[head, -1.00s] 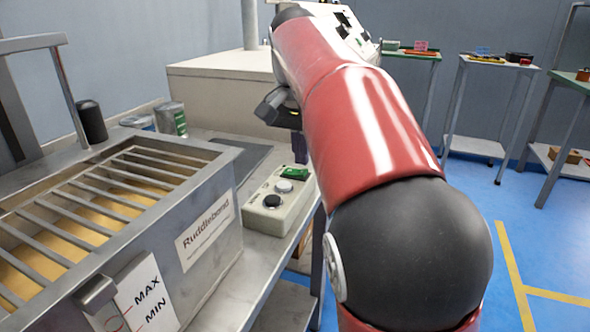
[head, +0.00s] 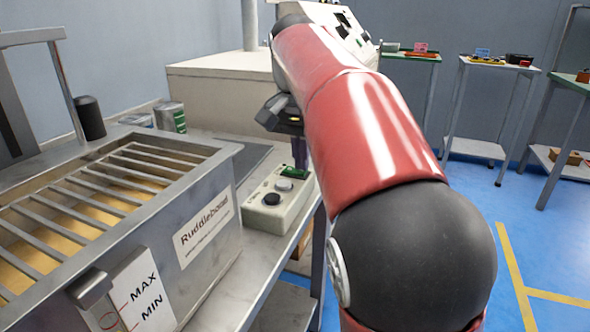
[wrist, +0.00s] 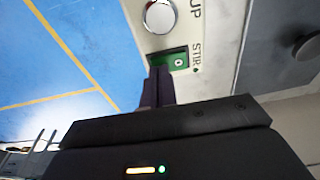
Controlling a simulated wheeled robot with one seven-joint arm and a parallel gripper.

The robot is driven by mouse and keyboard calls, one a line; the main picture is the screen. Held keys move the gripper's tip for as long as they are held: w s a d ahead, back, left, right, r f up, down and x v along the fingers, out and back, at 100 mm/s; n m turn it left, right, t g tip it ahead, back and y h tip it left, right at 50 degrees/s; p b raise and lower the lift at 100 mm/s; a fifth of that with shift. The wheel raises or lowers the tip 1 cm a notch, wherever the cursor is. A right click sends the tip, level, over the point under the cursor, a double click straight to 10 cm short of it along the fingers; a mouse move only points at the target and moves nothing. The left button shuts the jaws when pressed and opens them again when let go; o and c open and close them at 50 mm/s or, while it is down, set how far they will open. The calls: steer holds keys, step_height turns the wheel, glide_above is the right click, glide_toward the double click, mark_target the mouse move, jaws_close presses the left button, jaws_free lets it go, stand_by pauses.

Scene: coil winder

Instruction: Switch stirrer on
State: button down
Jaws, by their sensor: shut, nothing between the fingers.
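The stirrer switch (wrist: 180,61) is a small green plate with a pale round spot, marked "STIR", on a pale control box (head: 262,222). In the head view the green plate (head: 296,173) is at the box's far end, partly hidden by my fingers. My gripper (wrist: 157,72) is shut and empty, and its dark fingertips overlap the near left edge of the green plate in the wrist view. In the head view my gripper (head: 300,166) points down over the plate. I cannot tell whether the tips touch it.
A silver round button (wrist: 160,16) sits beside the switch, and a black button (head: 271,199) nearer. A steel tank (head: 215,225) with a bar grate stands left of the box. Two cans and a large pale cabinet (head: 220,95) stand behind. Blue floor is open at right.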

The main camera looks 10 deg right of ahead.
step_height(320, 180, up, 5)
steer(key=p, duration=0.4)
steer(key=shift+f+p, duration=0.2)
steer(key=shift+p, duration=0.2)
steer(key=shift+r, duration=1.1)
